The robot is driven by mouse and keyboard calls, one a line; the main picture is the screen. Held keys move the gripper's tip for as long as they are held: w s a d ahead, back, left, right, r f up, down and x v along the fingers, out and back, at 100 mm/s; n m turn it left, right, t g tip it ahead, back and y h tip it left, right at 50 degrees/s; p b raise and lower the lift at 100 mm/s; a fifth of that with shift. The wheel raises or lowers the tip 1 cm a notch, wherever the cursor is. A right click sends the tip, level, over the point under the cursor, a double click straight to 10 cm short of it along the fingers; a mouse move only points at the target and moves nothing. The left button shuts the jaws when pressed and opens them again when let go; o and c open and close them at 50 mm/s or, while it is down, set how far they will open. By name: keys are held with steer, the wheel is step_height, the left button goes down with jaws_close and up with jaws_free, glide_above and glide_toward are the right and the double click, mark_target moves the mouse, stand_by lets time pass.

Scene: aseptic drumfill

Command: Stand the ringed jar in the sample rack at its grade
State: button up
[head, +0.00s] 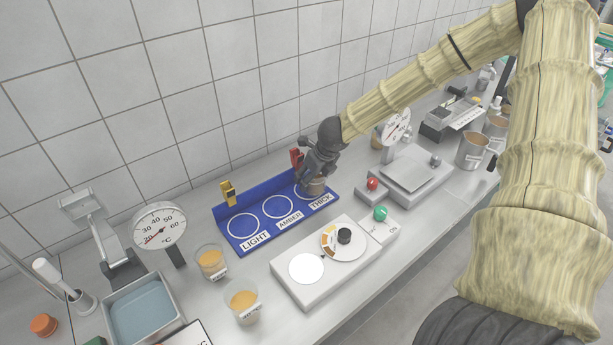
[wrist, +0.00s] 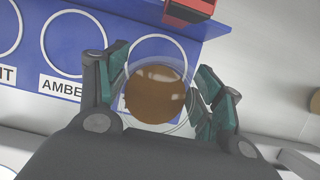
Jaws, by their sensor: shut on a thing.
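My gripper (head: 315,181) is shut on a clear jar with brown contents (wrist: 155,92), and its fingers lie on both sides of the jar in the wrist view. The jar is at the THICK place of the blue sample rack (head: 262,236), with part of that place's white ring (wrist: 158,40) showing beyond it. I cannot tell whether the jar's base touches the rack. The LIGHT (head: 243,226) and AMBER (head: 278,207) rings are empty. No ring on the held jar can be made out.
Two jars with orange contents (head: 211,262) (head: 244,306) stand left of the white tester with a dial (head: 335,262). A yellow clip (head: 228,193) and a red clip (head: 297,157) are at the rack's back. A scale (head: 412,177) stands to the right.

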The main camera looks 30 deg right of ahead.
mark_target(308, 172)
steer(key=shift+w+f, duration=0.25)
steer(key=shift+w, duration=0.35)
steer(key=shift+w+a+f+p, duration=0.1)
steer(key=shift+w+f+p, duration=0.3)
steer(key=shift+w+f, duration=0.45)
steer(key=shift+f, duration=0.15)
steer(key=o, duration=1.6)
steer(key=shift+c, duration=0.2)
steer(key=shift+s+r, duration=0.15)
steer(key=shift+r, duration=0.5)
steer(key=v, duration=1.1)
steer(key=shift+b, duration=0.35)
